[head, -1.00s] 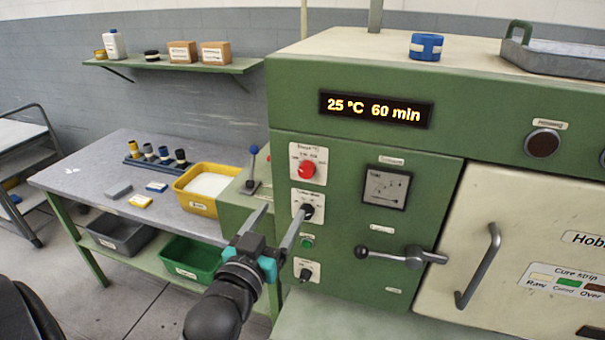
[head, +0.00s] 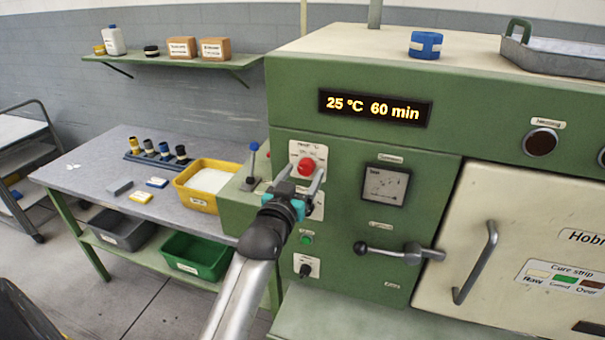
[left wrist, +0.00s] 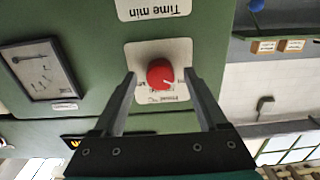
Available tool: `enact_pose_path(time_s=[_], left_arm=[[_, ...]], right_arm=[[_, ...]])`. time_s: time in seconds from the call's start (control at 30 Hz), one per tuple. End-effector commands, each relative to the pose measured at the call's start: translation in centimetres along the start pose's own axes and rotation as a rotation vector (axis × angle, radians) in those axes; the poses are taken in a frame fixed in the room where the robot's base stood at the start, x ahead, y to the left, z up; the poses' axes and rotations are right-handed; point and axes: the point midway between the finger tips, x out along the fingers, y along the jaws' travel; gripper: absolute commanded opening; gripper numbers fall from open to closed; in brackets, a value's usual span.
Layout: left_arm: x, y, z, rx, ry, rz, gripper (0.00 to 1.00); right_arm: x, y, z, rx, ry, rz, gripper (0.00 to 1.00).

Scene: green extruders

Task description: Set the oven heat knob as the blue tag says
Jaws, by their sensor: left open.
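The red heat knob (head: 306,167) sits on a white dial plate on the green oven front; it also shows in the left wrist view (left wrist: 160,73), where the picture is upside down. My left gripper (head: 303,176) is open, with one finger on each side of the knob; in the left wrist view its fingers (left wrist: 159,80) show gaps to the knob. The oven display (head: 375,107) reads 25 °C 60 min. A small blue-and-white tag (head: 157,183) lies on the grey table; its writing is too small to read. My right gripper is not in view.
Below the heat knob are a partly hidden time dial plate (head: 318,208), a green button (head: 306,240) and another black knob (head: 305,270). A blue-knobbed lever (head: 252,165) stands left of the oven front.

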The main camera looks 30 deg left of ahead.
Motion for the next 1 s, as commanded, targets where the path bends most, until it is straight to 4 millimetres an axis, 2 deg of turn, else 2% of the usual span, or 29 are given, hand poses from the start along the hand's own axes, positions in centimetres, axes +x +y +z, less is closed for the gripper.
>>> enact_pose_path(time_s=[0.37, 1.0], left_arm=[[0.39, 0.00, -0.03, 0.001, 0.000, 0.000, 0.74], [0.36, 0.00, 0.00, 0.000, 0.000, 0.000, 0.02]], right_arm=[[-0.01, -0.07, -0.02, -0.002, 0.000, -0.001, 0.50], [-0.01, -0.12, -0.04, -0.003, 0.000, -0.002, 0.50]])
